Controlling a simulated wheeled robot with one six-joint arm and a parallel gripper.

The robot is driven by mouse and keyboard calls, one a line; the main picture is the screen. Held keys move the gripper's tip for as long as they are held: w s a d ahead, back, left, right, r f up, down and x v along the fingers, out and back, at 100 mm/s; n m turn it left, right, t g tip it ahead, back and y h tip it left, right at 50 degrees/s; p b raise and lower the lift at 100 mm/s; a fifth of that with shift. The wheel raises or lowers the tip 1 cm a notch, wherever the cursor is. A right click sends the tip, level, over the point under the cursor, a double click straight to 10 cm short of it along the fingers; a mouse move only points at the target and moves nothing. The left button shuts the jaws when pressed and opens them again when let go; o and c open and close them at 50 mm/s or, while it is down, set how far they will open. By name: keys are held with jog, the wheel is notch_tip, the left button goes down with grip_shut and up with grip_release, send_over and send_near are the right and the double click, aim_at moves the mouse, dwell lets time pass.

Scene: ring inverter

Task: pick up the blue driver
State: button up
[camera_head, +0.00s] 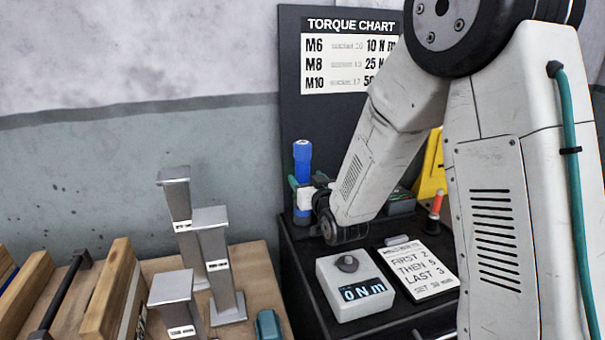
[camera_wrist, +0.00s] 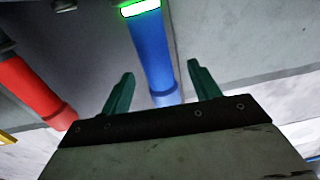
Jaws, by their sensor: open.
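The blue driver (camera_head: 302,153) stands upright at the back left of the dark bench, close to the wall board. In the wrist view its blue body (camera_wrist: 150,55) runs between my two green fingers, with a bright green-edged white band at the top edge. My gripper (camera_wrist: 160,85) is open, with a finger on each side of the driver and gaps visible. In the head view my gripper (camera_head: 305,184) is at the driver's middle height, its lower part partly hidden by the wrist. I cannot tell how deep the driver sits between the fingers.
A red driver (camera_wrist: 30,90) is to the left in the wrist view. A grey torque display (camera_head: 355,287) and a note card (camera_head: 419,270) lie on the bench (camera_head: 305,268). Metal posts (camera_head: 214,262) stand on the left table. A torque chart board (camera_head: 300,100) rises behind.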

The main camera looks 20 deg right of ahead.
aim_at(305, 174)
jog(key=w, duration=0.5)
jog(key=shift+w+d+f, duration=0.15)
jog(key=shift+w, duration=0.2)
jog(key=c, duration=1.2)
jog(key=shift+c, duration=0.4)
